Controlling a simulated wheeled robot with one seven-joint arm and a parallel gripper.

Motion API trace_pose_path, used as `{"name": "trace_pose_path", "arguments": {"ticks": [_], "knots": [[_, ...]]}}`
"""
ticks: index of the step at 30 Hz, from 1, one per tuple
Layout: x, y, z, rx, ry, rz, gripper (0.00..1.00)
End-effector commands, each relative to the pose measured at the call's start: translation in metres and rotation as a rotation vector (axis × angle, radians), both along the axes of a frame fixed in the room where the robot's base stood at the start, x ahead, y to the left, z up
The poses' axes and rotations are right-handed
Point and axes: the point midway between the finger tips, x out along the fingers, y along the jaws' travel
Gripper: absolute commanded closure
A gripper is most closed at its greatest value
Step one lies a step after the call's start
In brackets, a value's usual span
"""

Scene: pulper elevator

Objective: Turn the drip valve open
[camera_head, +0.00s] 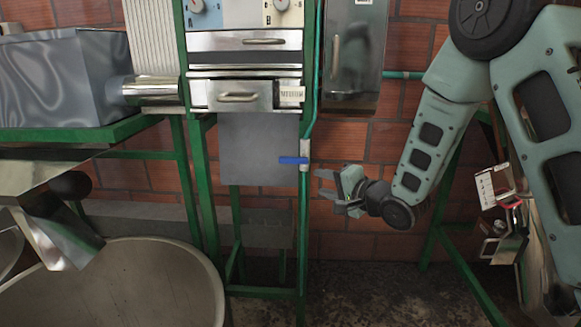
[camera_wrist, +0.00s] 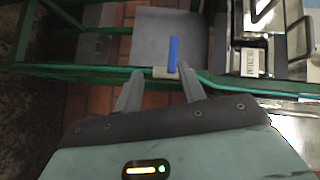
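The drip valve has a blue lever handle (camera_head: 292,160) on a pale fitting (camera_head: 305,155) in the thin green pipe, below the metal drawers. In the head view the handle lies level and points left from the pipe. My gripper (camera_head: 322,187) is to the right of the pipe and a little lower than the handle, with a gap between them. Its fingers are apart and empty. In the wrist view the blue handle (camera_wrist: 173,54) is beyond the fingertips, nearer the right finger, and my open gripper (camera_wrist: 160,80) does not touch it.
The green frame (camera_head: 204,190) and drawers (camera_head: 246,95) stand behind and left of the valve. A dark metal box (camera_head: 352,55) hangs above my gripper. A large round vat (camera_head: 120,285) is at lower left. A brick wall (camera_head: 340,235) is behind.

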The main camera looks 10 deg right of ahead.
Motion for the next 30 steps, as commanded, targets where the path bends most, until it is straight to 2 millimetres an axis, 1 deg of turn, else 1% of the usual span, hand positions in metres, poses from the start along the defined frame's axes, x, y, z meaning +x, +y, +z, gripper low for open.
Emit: {"name": "trace_pose_path", "arguments": {"ticks": [1, 3, 7, 10, 14, 30], "knots": [[0.003, -0.011, -0.005, 0.068, -0.018, -0.005, 0.6], [0.006, -0.021, -0.004, 0.15, -0.041, -0.003, 0.6], [0.007, -0.03, -0.002, 0.238, -0.063, 0.008, 0.6], [0.011, -0.029, 0.0, 0.258, -0.07, 0.013, 0.6], [0.026, -0.02, 0.001, 0.26, -0.07, 0.015, 0.6], [0.125, 0.03, 0.002, 0.256, -0.071, 0.014, 0.6]]}}
